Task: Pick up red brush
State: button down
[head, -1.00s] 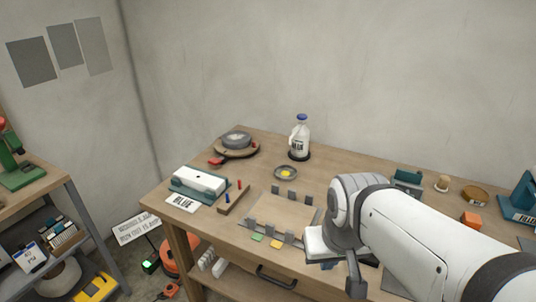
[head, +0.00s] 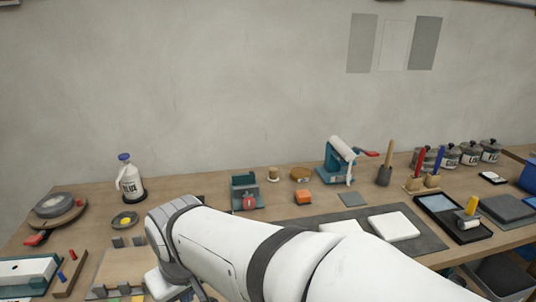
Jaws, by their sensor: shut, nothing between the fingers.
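The red brush (head: 419,164) stands upright at the right of the bench in the head view, its handle up. Its lower end sits in a small wooden stand (head: 415,187), beside a blue-handled one (head: 438,163). My gripper (head: 198,294) is at the bottom left of the view, cut by the lower edge and partly hidden by my arm. It is shut and empty, far to the left of the red brush.
A teal clamp-like tool (head: 336,162) and a dark pot with a wooden handle (head: 384,174) stand left of the brush. A black tray with a roller (head: 467,218) is in front. Lidded jars (head: 470,156) stand behind right. White pads (head: 394,226) lie on a dark mat.

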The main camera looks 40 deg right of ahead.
aim_at(422, 153)
jog(key=z, duration=2.35)
jog(key=k, duration=0.9)
jog(key=z, duration=3.05)
jog(key=i, duration=0.2)
jog(key=u, duration=2)
jog(key=i, duration=1.85)
jog(key=u, duration=0.65)
jog(key=k, duration=0.8)
jog(key=z, duration=0.05)
